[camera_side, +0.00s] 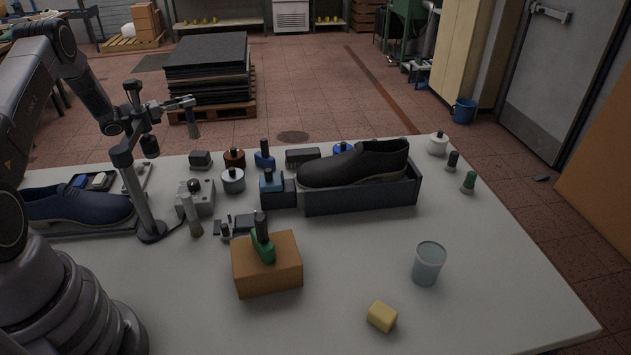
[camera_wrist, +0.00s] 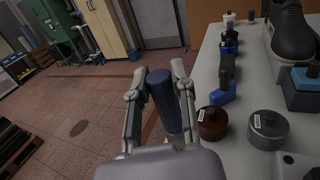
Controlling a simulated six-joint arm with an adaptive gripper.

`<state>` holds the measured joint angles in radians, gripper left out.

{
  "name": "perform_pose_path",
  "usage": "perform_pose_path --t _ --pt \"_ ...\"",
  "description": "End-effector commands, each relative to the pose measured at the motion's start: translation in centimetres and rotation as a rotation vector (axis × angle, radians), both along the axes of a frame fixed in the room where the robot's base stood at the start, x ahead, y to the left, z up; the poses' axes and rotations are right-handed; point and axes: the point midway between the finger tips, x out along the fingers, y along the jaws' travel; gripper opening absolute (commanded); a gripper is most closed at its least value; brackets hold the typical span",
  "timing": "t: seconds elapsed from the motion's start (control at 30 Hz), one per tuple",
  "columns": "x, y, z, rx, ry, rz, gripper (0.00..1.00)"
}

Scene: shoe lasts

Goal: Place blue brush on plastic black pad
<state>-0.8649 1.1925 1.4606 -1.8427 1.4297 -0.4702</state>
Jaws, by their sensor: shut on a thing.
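My gripper (camera_side: 190,104) is up in the air beyond the table's far left edge, over the floor. In the wrist view my gripper (camera_wrist: 165,78) is shut on a dark blue-grey cylinder (camera_wrist: 164,105). Another blue-topped piece (camera_side: 271,181) sits on a black block (camera_side: 279,198). Which dark block is the pad, I cannot tell.
A black shoe (camera_side: 355,164) lies in a dark tray (camera_side: 362,199). A green brush (camera_side: 263,246) stands on an orange-brown block (camera_side: 266,276). A metal stand (camera_side: 140,195) rises close to my arm. Jars (camera_side: 233,181) crowd the table's back. The front right has a cup (camera_side: 428,265) and free room.

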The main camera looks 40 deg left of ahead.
Motion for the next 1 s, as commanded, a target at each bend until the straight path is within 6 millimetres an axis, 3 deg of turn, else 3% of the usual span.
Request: perform_pose_path --t 0.43,0.8,0.83,1.0 --pt "0.0 0.0 -5.1 0.0 -0.001 0.001 0.0" --pt "0.0 0.0 -5.5 0.0 -0.001 0.001 0.0" --pt "0.0 0.0 -5.5 0.001 -0.001 0.001 0.26" --pt "0.0 0.0 -5.5 0.0 -0.001 0.001 0.48"
